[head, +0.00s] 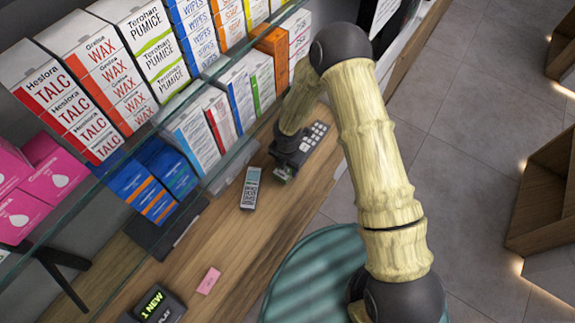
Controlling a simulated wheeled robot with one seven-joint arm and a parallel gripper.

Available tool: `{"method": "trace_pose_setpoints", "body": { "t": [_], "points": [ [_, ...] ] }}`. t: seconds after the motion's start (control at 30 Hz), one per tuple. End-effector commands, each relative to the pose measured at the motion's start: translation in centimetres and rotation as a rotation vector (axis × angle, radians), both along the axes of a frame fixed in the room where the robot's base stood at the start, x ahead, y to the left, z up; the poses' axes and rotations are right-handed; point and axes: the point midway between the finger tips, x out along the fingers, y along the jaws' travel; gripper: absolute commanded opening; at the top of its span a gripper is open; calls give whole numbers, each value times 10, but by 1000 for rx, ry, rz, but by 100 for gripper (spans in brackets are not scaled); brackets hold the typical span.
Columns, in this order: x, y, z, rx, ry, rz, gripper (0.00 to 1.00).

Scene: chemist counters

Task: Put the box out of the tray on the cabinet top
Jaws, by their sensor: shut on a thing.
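My gripper (284,170) is at the end of my tan arm, low over the wooden cabinet top, beside a grey keypad device. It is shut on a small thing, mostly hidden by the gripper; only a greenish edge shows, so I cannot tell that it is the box. A dark flat tray-like piece (158,240) lies at the left of the wooden top (232,245), with blue boxes (145,190) beside and above it. I cannot tell whether this is the tray.
A grey phone-like device (250,188), a pink card (209,280) and a black display (155,306) lie on the wood. The keypad (315,138) is close to my gripper. Glass shelves with boxes (120,90) stand behind. Bare wood lies at the front centre.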

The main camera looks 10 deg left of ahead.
Motion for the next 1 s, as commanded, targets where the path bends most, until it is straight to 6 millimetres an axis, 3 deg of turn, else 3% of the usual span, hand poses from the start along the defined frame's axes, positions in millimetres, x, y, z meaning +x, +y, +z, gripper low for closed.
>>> {"method": "trace_pose_setpoints", "body": {
  "t": [0.03,0.07,0.17,0.6,0.77,1.0],
  "points": [
    [0,0,-3,0,0,0,24],
    [0,0,-2,0,0,0,51],
    [0,0,-1,0,0,0,69],
    [1,0,6,2,-1,-1,69],
    [1,0,25,3,-2,-3,69],
    [1,0,69,3,-3,-3,69]
  ]
}}
